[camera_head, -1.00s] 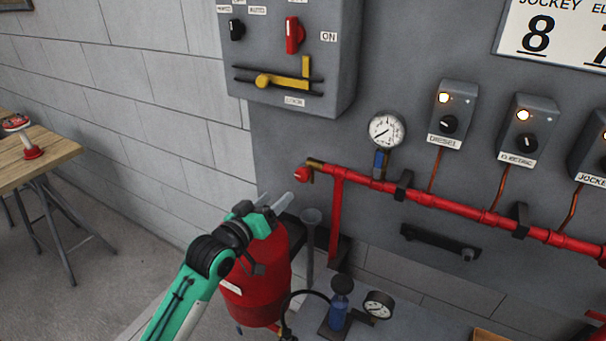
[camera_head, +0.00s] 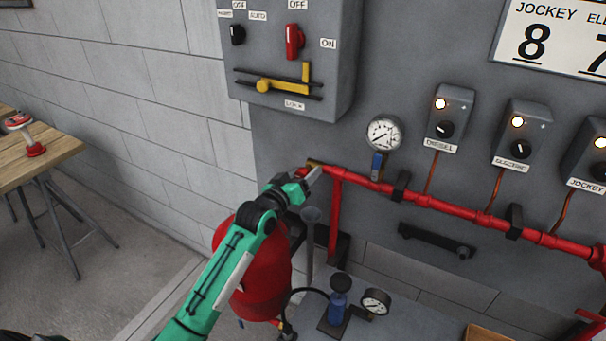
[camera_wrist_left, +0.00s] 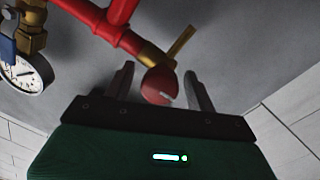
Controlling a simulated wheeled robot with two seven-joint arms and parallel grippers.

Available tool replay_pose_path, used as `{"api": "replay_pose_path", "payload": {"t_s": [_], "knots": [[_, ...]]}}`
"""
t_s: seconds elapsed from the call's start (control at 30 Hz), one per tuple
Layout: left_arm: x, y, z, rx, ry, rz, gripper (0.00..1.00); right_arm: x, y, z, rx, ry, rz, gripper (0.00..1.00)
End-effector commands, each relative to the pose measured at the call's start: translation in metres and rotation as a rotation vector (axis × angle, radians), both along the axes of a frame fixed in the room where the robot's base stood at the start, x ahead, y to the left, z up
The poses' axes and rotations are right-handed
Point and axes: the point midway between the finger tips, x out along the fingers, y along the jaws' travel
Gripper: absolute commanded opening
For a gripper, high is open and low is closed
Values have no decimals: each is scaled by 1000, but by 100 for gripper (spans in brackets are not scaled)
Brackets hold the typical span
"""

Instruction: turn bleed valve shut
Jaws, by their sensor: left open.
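The bleed valve is at the left end of the red pipe (camera_head: 440,205). In the left wrist view it has a round red knob (camera_wrist_left: 159,86) on a brass body (camera_wrist_left: 153,58), with a thin brass stem sticking out beyond. My left gripper (camera_wrist_left: 162,90) is open, with one finger on each side of the red knob. Whether the fingers touch the knob I cannot tell. In the head view my left gripper (camera_head: 309,178) is at the pipe's end and covers most of the knob. My right gripper is not in view.
A pressure gauge (camera_head: 384,133) with a blue-handled valve (camera_head: 377,163) stands above the pipe. A grey box (camera_head: 290,55) with switches hangs above. A red tank (camera_head: 262,280) is below my arm. A wooden table (camera_head: 45,158) stands at the left.

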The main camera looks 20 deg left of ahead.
Motion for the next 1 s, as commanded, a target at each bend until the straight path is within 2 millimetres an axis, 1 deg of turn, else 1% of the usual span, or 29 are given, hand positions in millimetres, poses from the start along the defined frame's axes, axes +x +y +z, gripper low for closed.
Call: {"api": "replay_pose_path", "payload": {"t_s": [0.13,0.27,0.3,0.37,0.67,0.87,1.0], "knots": [[0,0,0,0,0,0,56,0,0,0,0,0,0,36],[0,0,0,0,0,0,31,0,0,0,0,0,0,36],[0,0,0,0,0,0,23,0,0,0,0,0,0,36],[0,0,0,0,0,0,13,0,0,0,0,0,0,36],[0,0,1,30,-4,0,13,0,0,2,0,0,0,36],[0,0,1,126,-16,-1,13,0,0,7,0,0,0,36],[0,0,2,236,-32,-2,13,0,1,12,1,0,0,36]]}}
